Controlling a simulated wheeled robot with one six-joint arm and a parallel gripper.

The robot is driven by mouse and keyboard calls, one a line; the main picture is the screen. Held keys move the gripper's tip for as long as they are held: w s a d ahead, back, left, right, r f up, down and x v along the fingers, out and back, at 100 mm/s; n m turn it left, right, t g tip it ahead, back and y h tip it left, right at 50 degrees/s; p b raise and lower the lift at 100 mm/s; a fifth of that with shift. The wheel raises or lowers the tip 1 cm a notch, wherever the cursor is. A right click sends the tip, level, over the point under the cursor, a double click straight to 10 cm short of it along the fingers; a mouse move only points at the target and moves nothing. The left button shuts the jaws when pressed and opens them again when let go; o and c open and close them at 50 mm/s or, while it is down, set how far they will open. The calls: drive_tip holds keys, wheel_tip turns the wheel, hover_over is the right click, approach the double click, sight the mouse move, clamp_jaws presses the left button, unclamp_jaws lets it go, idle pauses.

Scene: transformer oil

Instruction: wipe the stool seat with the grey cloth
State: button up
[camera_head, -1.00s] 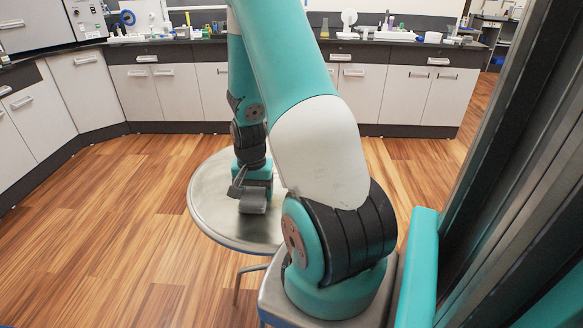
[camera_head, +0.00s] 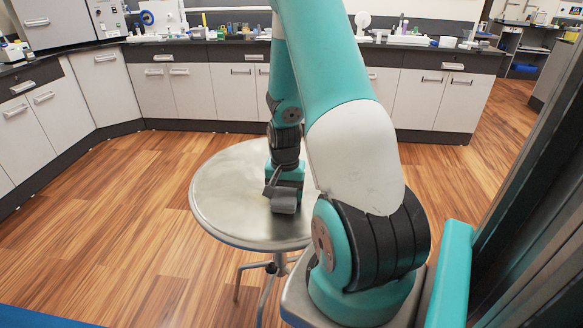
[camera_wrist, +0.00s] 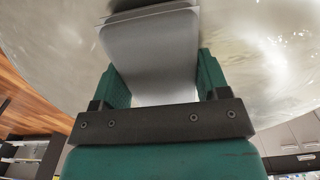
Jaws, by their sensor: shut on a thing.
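The stool seat (camera_head: 225,195) is a round, shiny metal disc on thin legs. My gripper (camera_head: 284,190) points down over the right part of the seat. It is shut on the grey cloth (camera_head: 284,204), which shows low at the gripper's tip, at or very near the seat. In the wrist view the cloth (camera_wrist: 150,50) is a smooth grey sheet between the two green fingers, reaching out past them. The seat (camera_wrist: 265,50) fills the background there, with pale glossy patches. My arm hides the right side of the seat in the head view.
Lab counters with white cabinets (camera_head: 200,92) and bench items run along the back and left. The wooden floor (camera_head: 130,210) around the stool is clear on the left. A dark framed structure (camera_head: 540,180) stands close on the right.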

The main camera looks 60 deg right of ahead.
sight(284, 191)
wheel_tip(284, 191, up, 8)
drive_tip(key=p, duration=0.6)
drive_tip(key=shift+w+a+r, duration=0.1)
drive_tip(key=shift+r, duration=0.15)
drive_tip(key=shift+w, duration=0.1)
